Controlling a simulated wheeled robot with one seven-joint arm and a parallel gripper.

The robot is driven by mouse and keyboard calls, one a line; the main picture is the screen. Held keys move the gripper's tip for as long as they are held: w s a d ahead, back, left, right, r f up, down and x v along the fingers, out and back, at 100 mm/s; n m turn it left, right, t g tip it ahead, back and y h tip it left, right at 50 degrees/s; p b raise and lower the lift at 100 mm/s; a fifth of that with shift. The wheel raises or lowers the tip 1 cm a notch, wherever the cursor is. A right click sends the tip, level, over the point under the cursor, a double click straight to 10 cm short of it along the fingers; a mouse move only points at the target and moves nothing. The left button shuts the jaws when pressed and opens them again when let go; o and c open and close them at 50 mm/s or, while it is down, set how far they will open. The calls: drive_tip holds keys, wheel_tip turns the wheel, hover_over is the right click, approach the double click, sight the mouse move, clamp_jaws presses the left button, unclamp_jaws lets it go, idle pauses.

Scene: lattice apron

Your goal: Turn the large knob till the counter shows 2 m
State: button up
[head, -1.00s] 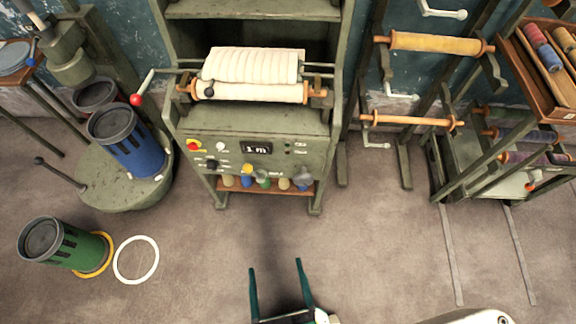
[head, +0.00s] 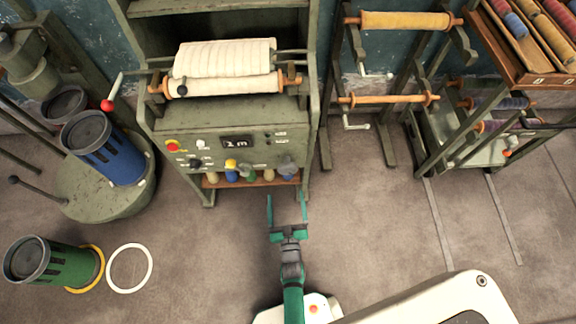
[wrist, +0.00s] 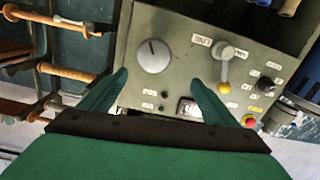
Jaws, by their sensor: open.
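The large knob (wrist: 153,56) is a pale grey disc with a dark pointer mark, on the machine's green panel in the wrist view. In the head view it shows as a grey round shape (head: 286,165) at the panel's lower right. The counter (head: 237,142) is a dark window that seems to read 2 m, too small to be sure. In the wrist view the counter (wrist: 186,110) is partly hidden by a finger. My gripper (head: 286,200) is open and empty, in front of the panel and apart from the knob. Its fingertips (wrist: 160,78) appear below the knob, one towards each side.
A yellow-handled lever (wrist: 225,62), a black knob (wrist: 265,85) and a red button (wrist: 250,121) share the panel. A cloth roll (head: 225,85) lies on top. A rack with rollers (head: 405,20) stands right. A green canister (head: 45,260) stands left.

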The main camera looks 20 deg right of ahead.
sight(288, 171)
drive_tip(key=shift+h, duration=0.3)
drive_tip(key=x, duration=0.9)
drive_tip(key=d+f+x, duration=0.1)
drive_tip(key=x, duration=0.4)
drive_tip(key=shift+w+d, duration=0.2)
drive_tip(key=c, duration=1.1)
